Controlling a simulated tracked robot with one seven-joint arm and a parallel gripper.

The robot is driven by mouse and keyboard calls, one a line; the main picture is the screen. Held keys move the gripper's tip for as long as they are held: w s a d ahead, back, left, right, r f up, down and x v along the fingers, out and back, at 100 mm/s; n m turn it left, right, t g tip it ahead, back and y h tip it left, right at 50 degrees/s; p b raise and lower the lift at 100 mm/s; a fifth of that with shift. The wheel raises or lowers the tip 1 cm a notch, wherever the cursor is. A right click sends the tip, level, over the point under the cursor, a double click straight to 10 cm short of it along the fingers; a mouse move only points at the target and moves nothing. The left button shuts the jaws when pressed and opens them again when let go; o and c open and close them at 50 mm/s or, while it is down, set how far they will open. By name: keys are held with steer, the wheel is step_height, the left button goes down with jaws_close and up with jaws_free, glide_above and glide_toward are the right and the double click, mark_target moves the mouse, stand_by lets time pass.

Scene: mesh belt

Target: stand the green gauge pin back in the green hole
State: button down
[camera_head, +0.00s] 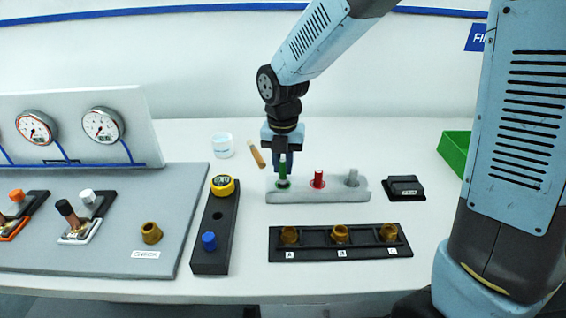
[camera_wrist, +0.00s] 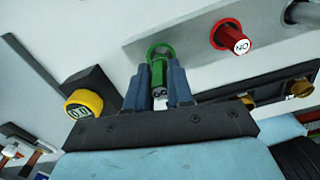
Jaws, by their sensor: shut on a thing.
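The green gauge pin (camera_head: 282,165) is upright between the fingers of my gripper (camera_head: 282,150), which is shut on it. In the wrist view the green pin (camera_wrist: 158,73) shows its labelled end between the two blue fingers (camera_wrist: 159,92). The green-ringed hole (camera_head: 283,184) is at the left end of the pale grey block (camera_head: 333,196). The pin is over this hole, and its lower end meets the ring in the picture. The green ring (camera_wrist: 161,50) shows just beyond the pin in the wrist view. I cannot tell whether the tip is inside.
A red pin (camera_head: 318,178) and a grey pin (camera_head: 352,177) stand in the same block. A black tray (camera_head: 340,252) with brass fittings lies in front. A dark holder (camera_head: 217,250) with a yellow gauge stands left. A wooden-coloured stick (camera_head: 257,155) is behind.

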mark_target(283, 173)
steer(key=shift+f, duration=1.7)
steer(key=c, duration=0.9)
jaws_free()
steer(key=shift+r, duration=0.1)
step_height(283, 173, up, 14)
steer(key=shift+s+f, duration=0.1)
steer(key=shift+f, duration=0.15)
